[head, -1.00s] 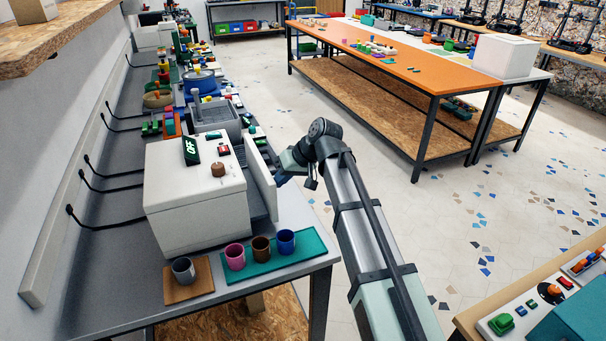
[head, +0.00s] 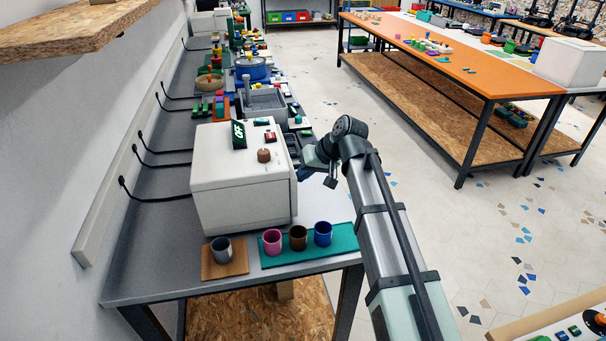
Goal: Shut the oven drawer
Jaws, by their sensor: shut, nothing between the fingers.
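The white oven (head: 238,195) stands on the grey bench, with a green-lit display reading OFF, a red switch and a brown knob on top. Its drawer front (head: 293,190) is on the right side and shows only as a narrow edge; it looks flush or nearly flush with the body. My gripper (head: 303,173) is at the right side of the oven, at the drawer front; whether it touches cannot be told. It is shut and holds nothing. Its fingertips are small and dark in this view.
A grey cup (head: 221,250) stands on a brown mat (head: 238,268). Pink, brown and blue cups stand on a teal mat (head: 345,240) before the oven. A sink (head: 263,101) and small items lie behind.

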